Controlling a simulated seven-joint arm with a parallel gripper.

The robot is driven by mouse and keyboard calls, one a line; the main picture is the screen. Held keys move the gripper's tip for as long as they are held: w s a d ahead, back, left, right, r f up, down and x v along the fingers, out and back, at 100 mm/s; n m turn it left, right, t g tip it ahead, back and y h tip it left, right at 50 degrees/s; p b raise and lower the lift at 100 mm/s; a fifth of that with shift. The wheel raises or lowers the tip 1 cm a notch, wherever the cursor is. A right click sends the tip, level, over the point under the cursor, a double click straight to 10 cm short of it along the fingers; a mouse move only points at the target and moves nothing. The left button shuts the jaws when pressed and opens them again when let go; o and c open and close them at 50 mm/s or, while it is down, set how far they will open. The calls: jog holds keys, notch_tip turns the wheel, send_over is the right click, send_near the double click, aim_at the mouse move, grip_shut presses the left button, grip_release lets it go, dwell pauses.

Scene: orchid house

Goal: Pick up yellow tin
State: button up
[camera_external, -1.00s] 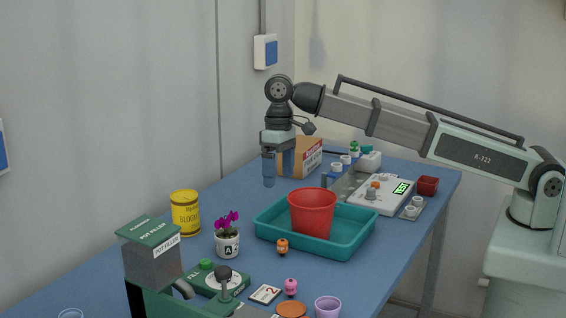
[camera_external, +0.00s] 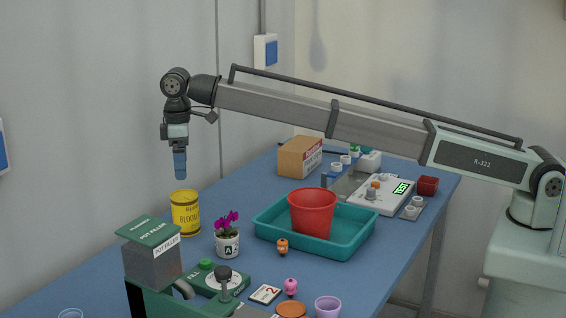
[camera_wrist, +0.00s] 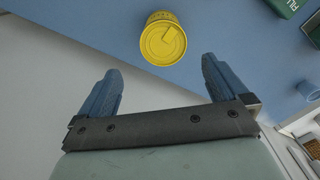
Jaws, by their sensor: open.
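The yellow tin (camera_external: 185,213) stands upright on the blue table, near its wall-side edge. Its label carries dark lettering, partly readable as "BLOOM". My gripper (camera_external: 180,176) points down just above the tin in the external view, with its fingers apart from it. In the wrist view the tin (camera_wrist: 163,40) shows its round lid at the top middle, beyond the fingertips. My gripper (camera_wrist: 160,75) is open there, with its two blue fingers spread wide and nothing between them.
A potted purple orchid (camera_external: 227,242) stands right of the tin. The green pot filler (camera_external: 153,256) stands in front of it. A teal tray (camera_external: 343,244) with a red pot (camera_external: 312,212) lies further right. A cardboard box (camera_external: 299,158) is behind.

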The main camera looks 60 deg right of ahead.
aim_at(183, 194)
notch_tip(183, 194, down, 9)
jog(key=shift+r, duration=0.15)
jog(key=shift+s+a+f, duration=0.1)
jog(key=shift+s+f, duration=0.05)
jog(key=shift+f, duration=1.15)
jog(key=shift+s+a+f, duration=0.1)
jog(key=shift+f, duration=1.2)
jog(key=shift+c, duration=0.5)
jog(key=c, duration=1)
jog(key=shift+c, duration=0.7)
jog(key=shift+r, duration=0.2)
